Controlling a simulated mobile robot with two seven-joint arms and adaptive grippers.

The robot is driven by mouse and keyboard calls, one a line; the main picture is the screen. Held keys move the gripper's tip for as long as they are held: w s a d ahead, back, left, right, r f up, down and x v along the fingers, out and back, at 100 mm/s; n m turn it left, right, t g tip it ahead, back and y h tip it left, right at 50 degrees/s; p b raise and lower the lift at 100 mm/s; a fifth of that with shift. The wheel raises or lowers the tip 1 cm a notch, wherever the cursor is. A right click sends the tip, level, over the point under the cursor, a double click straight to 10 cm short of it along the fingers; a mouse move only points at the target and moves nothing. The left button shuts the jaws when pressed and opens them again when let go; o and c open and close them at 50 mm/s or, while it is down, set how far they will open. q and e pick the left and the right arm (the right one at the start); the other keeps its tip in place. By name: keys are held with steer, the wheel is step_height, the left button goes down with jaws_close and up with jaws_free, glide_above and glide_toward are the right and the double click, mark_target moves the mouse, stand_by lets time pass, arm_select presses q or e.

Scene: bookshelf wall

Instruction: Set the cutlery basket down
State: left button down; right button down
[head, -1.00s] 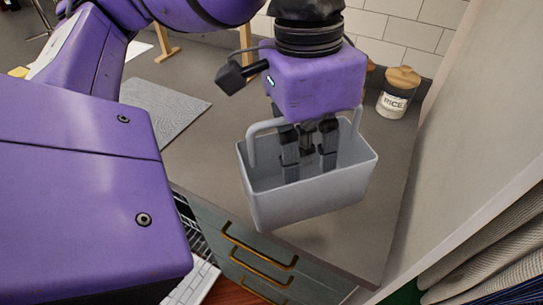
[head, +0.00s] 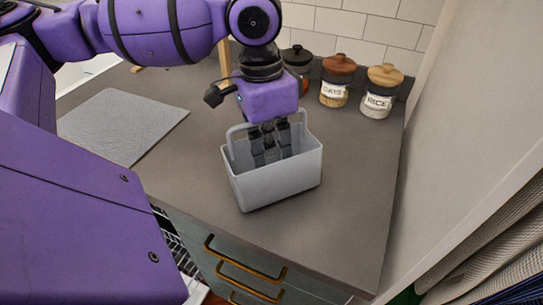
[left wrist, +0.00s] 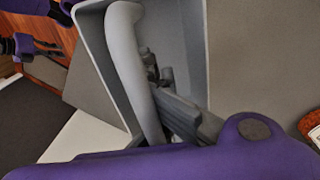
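The cutlery basket (head: 278,186) is a light grey open box with an arched handle (head: 236,133). In the head view it is upright over the grey counter (head: 345,190), near its front edge. I cannot tell whether its underside touches the counter. My left gripper (head: 271,158) points down into the basket, its dark fingers around the handle and partly hidden by the front wall. It is shut on the handle. The left wrist view shows the handle (left wrist: 140,75) beside a dark finger, with the basket wall (left wrist: 98,50) around it.
Jars labelled oats (head: 334,93) and rice (head: 377,103) stand behind at the back right, with a dark-lidded jar (head: 297,58) beside them. A grey mat (head: 120,122) lies at left. A pale panel (head: 455,130) bounds the right. Counter right of the basket is clear.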

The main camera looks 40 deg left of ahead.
arm_select(q)
steer(key=shift+f, duration=0.6)
arm_select(e)
steer(key=shift+s+f, duration=0.1)
steer(key=shift+s, duration=0.05)
steer(key=shift+s+d, duration=0.1)
steer(key=shift+s, duration=0.2)
arm_select(q)
steer(key=c, duration=2)
jaws_free()
arm_select(e)
steer(key=shift+w, duration=0.15)
